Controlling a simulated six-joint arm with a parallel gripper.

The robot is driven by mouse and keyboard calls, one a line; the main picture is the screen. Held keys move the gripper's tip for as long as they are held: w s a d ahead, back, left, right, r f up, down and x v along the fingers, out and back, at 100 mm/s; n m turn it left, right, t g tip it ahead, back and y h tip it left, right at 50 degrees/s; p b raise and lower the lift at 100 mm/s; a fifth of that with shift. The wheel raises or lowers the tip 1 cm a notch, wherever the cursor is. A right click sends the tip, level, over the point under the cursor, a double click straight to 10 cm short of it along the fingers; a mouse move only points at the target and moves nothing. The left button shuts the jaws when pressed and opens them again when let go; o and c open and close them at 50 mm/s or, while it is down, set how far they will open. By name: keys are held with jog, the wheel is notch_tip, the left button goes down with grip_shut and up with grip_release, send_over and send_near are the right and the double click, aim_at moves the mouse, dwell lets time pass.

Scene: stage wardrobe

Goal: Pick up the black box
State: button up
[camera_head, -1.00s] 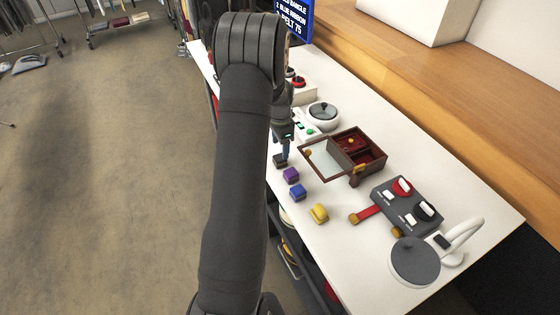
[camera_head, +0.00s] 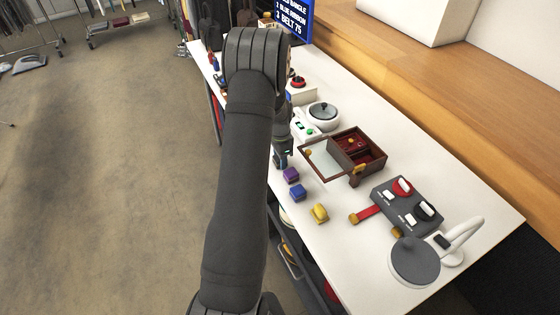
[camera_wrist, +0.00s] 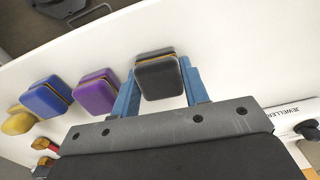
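The black box (camera_wrist: 160,78) sits on the white table between the two blue fingers of my gripper (camera_wrist: 158,66) in the wrist view. One finger is on each side, with narrow gaps of white showing beside the box, so the gripper looks open around it. In the head view my gripper (camera_head: 281,160) is low at the table's left edge and mostly covers the box; my arm hides part of this area.
A purple box (camera_head: 291,175), a blue box (camera_head: 298,193) and a yellow object (camera_head: 320,213) stand in a row nearby. An open wooden jewellery case (camera_head: 372,160) is to the right. The table's left edge is close.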

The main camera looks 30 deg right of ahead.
jog(key=c, duration=0.4)
